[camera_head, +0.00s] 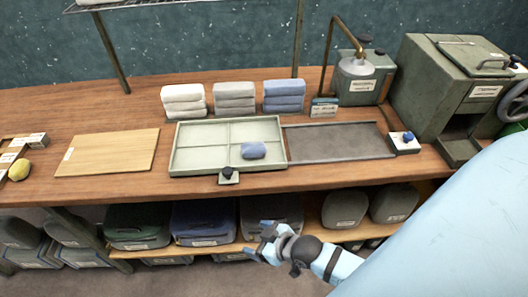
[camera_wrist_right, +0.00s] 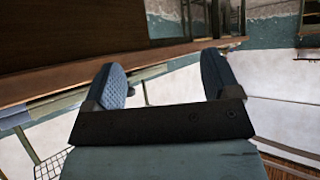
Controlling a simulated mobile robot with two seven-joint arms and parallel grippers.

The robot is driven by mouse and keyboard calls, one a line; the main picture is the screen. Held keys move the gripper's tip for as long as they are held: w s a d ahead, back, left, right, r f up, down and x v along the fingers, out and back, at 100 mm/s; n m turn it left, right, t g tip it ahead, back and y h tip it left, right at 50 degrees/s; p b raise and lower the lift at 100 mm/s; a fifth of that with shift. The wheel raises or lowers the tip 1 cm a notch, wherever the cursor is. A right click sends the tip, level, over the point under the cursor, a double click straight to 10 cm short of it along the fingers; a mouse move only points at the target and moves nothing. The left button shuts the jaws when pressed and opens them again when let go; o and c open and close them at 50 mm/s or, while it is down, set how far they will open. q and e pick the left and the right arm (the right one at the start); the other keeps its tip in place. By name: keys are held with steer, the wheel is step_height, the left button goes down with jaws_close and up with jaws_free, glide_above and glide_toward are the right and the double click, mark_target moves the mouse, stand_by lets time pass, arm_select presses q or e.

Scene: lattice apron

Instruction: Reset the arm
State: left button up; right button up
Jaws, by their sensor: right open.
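My right arm comes in from the lower right in the head view. Its gripper (camera_head: 262,241) is low, in front of the table's front edge and before the lower shelf, apart from the things on the table. In the right wrist view my right gripper (camera_wrist_right: 165,85) shows two spread fingers with nothing between them. My left gripper is not in view.
The wooden table (camera_head: 90,120) holds a divided tray (camera_head: 200,134) with a blue folded cloth (camera_head: 253,150).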

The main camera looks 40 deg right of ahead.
steer(key=shift+m+t+h, duration=0.4)
steer(key=shift+m, duration=0.4)
steer(key=s, duration=0.1)
steer(key=s+a+f, duration=0.1)
steer(key=s, duration=0.2)
steer(key=shift+s+a+f, duration=0.1)
steer(key=shift+a+f, duration=0.05)
steer(key=shift+a, duration=0.05)
step_height(320, 180, up, 6)
steer(key=p, duration=0.6)
steer(key=shift+d, duration=0.15)
